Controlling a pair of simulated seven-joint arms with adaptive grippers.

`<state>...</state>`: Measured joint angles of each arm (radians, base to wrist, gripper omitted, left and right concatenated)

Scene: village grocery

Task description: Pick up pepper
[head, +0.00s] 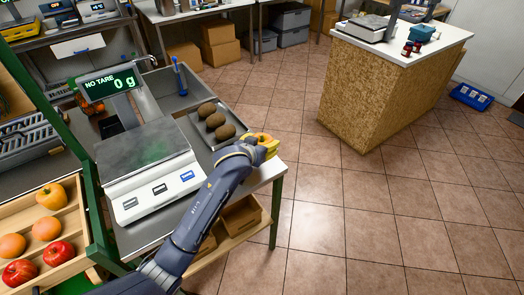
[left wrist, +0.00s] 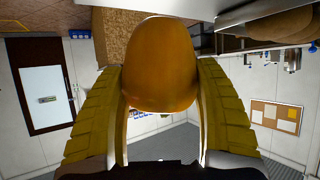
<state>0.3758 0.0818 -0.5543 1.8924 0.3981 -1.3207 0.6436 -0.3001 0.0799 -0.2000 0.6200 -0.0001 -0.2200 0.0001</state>
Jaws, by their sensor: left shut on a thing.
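My left gripper (head: 269,146) is at the right end of the counter, beside the metal tray. It is shut on an orange-yellow pepper (left wrist: 160,65), which fills the space between the two yellow fingers in the left wrist view. In the head view only a small orange part of the held pepper (head: 262,137) shows, the rest hidden by the gripper. My right gripper is not in view.
A scale (head: 148,165) reading 0 g stands on the counter, its plate empty. A metal tray (head: 199,137) holds three brown round items. The crate also holds oranges (head: 46,229) and red apples (head: 58,253). Tiled floor (head: 320,215) lies open to the right, before a wooden counter (head: 375,95).

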